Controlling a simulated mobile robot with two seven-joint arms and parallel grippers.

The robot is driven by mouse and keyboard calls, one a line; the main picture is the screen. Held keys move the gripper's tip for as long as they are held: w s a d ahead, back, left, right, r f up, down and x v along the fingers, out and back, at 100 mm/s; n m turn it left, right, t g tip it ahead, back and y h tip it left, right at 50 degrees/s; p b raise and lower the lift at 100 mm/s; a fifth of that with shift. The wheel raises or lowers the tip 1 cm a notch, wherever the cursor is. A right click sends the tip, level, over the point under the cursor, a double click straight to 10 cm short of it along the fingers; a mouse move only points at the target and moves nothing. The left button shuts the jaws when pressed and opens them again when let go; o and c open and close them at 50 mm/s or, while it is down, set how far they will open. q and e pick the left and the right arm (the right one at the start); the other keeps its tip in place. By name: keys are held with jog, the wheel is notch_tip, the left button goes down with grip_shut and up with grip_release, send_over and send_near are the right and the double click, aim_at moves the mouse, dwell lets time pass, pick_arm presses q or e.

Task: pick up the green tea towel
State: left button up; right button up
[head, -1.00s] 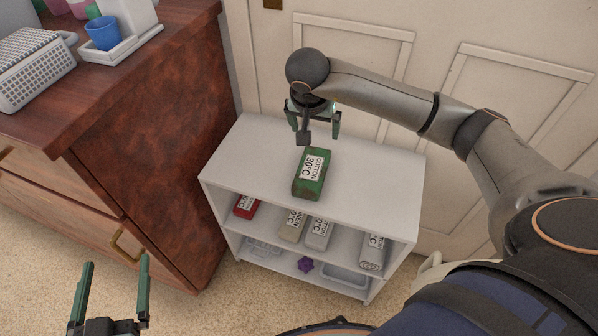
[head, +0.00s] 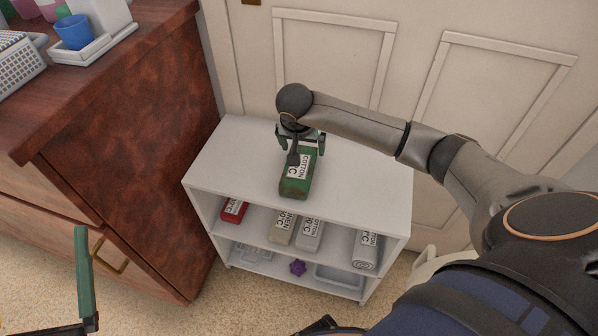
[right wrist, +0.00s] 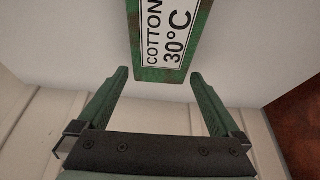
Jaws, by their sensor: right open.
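The green tea towel (head: 296,187) is a folded block with a white label reading COTTON 30°C. It lies on the top of the white shelf unit (head: 235,150). My right gripper (head: 299,146) is over its far end, and its palm hides part of the label. In the right wrist view the towel (right wrist: 172,74) lies ahead of the open fingers (right wrist: 162,88), roughly between their lines, with nothing gripped. My left gripper (head: 86,290) is partly in view at the lower left; only one finger shows clearly, so its opening cannot be told.
Lower shelves hold a red folded towel (head: 234,209), a beige one (head: 282,229), pale ones (head: 309,234), a grey rolled one (head: 366,250) and a purple item (head: 298,268). A wooden dresser (head: 125,160) stands left; a panelled door (head: 340,50) stands behind.

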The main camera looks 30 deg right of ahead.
pick_arm(q)
jog(key=shift+s+d+r+m+h, duration=0.1)
jog(key=shift+s+r+m+h, duration=0.4)
jog(key=shift+r+h, duration=0.2)
jog(key=shift+s+d+r+m+h, duration=0.1)
jog(key=shift+s+r+m+h, duration=0.3)
jog(key=shift+s+r+h, duration=0.25)
pick_arm(e)
jog(key=shift+x, duration=1)
pick_arm(q)
jog(key=shift+w+r, duration=0.1)
jog(key=shift+w, duration=0.05)
pick_arm(e)
jog(key=c, duration=1.1)
jog(key=shift+r, duration=0.15)
